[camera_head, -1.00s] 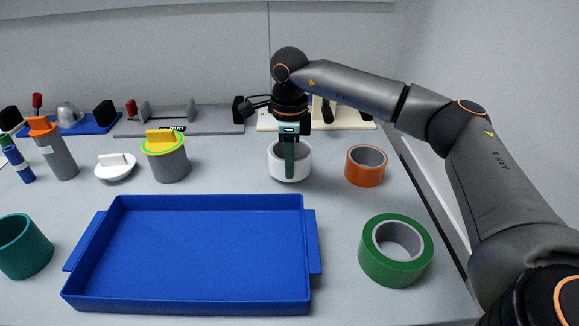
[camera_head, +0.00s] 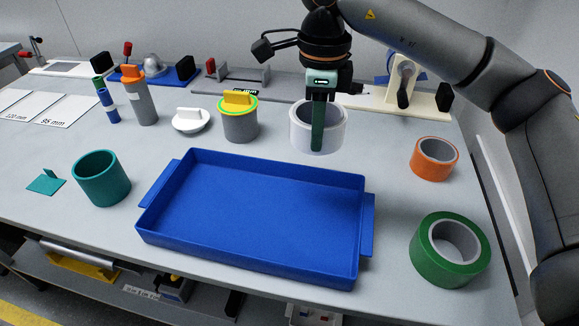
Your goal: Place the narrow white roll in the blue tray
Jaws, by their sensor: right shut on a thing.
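The white roll (camera_head: 300,132) is upright behind the right half of the blue tray's back edge. My right gripper (camera_head: 318,145) comes down from above and is shut on the roll's wall, with a green finger showing across its front side. The other finger is hidden by the wall. The roll looks raised a little above the table. The blue tray (camera_head: 255,210) lies empty in the middle of the table, with a handle at each short side. My left gripper is not in view.
An orange roll (camera_head: 433,166) and a green roll (camera_head: 425,262) stand right of the tray. A teal cup-like ring (camera_head: 98,185) is at left. A grey canister (camera_head: 240,127), a white lidded dish (camera_head: 190,125) and a grey bottle (camera_head: 145,108) stand behind. Fixtures line the back.

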